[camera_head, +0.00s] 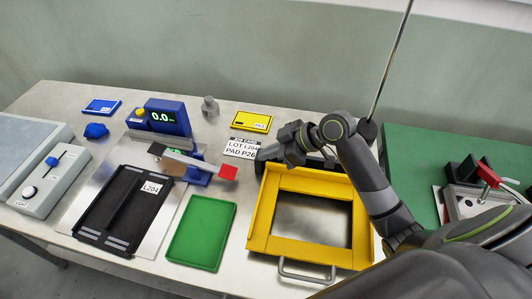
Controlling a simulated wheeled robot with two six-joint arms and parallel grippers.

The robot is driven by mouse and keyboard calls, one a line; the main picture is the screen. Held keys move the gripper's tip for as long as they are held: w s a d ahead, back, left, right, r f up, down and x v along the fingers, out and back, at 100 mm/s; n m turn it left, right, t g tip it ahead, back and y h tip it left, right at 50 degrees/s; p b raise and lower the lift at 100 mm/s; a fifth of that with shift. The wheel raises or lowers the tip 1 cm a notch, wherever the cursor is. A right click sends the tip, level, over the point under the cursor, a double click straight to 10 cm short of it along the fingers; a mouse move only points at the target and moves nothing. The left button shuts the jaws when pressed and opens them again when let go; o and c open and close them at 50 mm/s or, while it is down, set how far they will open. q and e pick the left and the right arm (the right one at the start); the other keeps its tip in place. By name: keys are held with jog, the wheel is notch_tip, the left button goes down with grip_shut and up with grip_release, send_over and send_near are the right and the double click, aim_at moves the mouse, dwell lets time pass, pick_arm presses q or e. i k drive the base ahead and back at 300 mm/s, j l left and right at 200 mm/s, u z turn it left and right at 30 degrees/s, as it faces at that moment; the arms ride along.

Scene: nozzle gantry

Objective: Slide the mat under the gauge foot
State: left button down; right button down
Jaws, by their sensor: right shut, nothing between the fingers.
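A black mat (122,207) with grey end strips and a white L204 label lies flat on a thin metal plate at the left. The blue gauge (168,117) with a lit 0.0 display stands behind it. A grey bar with a red end (228,172) crosses in front of the gauge. The gauge foot cannot be made out clearly. The mat's far end is close to the bar; whether any of it is underneath, I cannot tell. My right gripper (260,158) is shut and empty, above the yellow frame's back left corner, well right of the mat. My left gripper is out of view.
A green tray (202,232) lies between the mat and a yellow frame (258,215) with a front handle. A job card (241,148) reads LOT L204, PAD P26. A grey control box (48,178) stands at the left. A green surface (415,170) is at the right.

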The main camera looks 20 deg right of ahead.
aim_at(115, 221)
jog(key=k+j, duration=0.25)
jog(key=k, duration=0.2)
jog(key=k+j, duration=0.3)
jog(key=k, duration=0.15)
jog(key=k+j, duration=0.25)
jog(key=k, duration=0.25)
